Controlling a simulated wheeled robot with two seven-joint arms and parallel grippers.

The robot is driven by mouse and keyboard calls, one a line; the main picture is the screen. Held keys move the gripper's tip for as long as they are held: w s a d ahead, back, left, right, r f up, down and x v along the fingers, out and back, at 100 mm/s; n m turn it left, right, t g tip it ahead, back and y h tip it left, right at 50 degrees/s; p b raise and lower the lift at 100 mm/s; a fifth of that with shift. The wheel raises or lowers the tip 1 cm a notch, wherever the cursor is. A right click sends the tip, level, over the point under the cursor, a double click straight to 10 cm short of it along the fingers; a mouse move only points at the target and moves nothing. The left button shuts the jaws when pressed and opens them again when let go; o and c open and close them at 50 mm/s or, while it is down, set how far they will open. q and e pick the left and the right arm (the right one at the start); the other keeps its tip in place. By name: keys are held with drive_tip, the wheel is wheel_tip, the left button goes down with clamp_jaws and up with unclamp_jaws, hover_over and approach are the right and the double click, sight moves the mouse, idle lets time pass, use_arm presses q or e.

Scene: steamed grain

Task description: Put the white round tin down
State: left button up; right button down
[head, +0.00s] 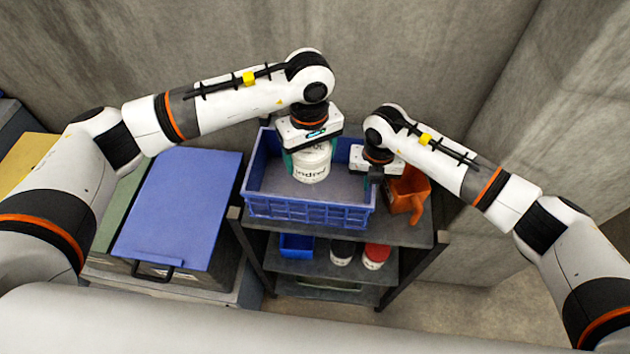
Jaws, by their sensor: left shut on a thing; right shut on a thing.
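The white round tin (312,166), with dark lettering on its side, is upright inside the blue crate (305,211). My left gripper (309,155) is shut on it from above, one teal finger on each side. The tin's underside is hard to see, so I cannot tell whether it touches the crate floor. My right gripper (376,176) is shut at the crate's right rim, seemingly on that wall; its fingertips are partly hidden.
The crate stands on a dark shelf rack (405,233). An orange container (409,192) is close to my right gripper. Lower down are a small blue bin (296,246), a red-lidded tin (376,256) and a dark-lidded tin (342,252). A blue-lidded box (178,208) is left. Concrete walls enclose the back and right.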

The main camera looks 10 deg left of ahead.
use_arm(q)
wheel_tip(320, 180, down, 13)
idle(0.4)
drive_tip(key=shift+f, duration=0.15)
drive_tip(key=o, duration=1.2)
wheel_tip(320, 180, up, 12)
drive_tip(key=shift+r, duration=0.15)
use_arm(e)
drive_tip(key=c, duration=1.5)
unclamp_jaws()
